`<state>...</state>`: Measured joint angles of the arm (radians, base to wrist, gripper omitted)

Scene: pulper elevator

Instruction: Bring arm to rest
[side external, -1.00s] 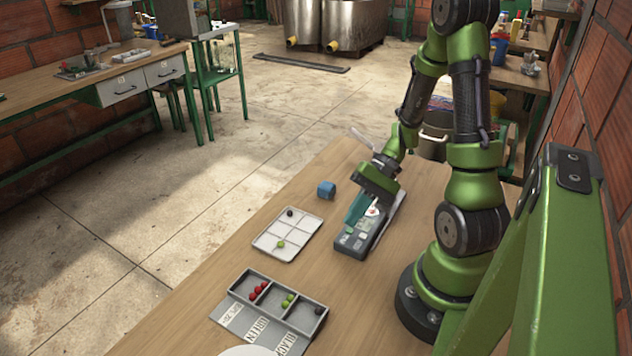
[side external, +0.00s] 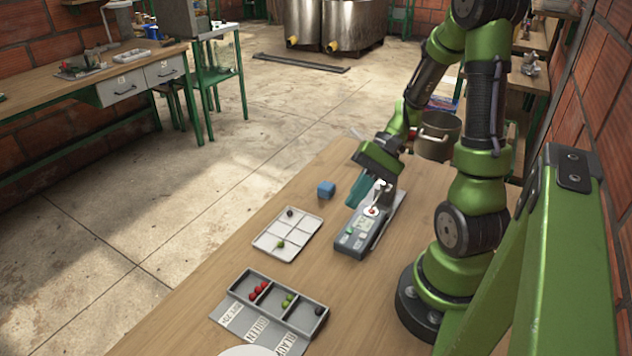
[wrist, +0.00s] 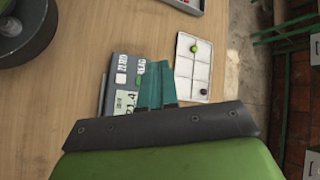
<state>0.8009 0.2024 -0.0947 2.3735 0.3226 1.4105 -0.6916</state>
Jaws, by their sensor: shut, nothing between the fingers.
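My gripper (side external: 361,192) has teal fingers and hangs over the grey meter (side external: 358,238) on the wooden table. The fingers are closed together with nothing between them; they also show in the wrist view (wrist: 156,84). The meter has a small screen, buttons and a red spot near its far end. In the wrist view the meter (wrist: 120,84) lies just beyond and left of the fingers, with its display partly hidden by my gripper. I cannot tell the exact height of the fingertips above it.
A white six-cell tray (side external: 275,248) holds a dark and a green berry. A labelled grey sorting tray (side external: 272,284) holds red, green and dark berries in separate compartments.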

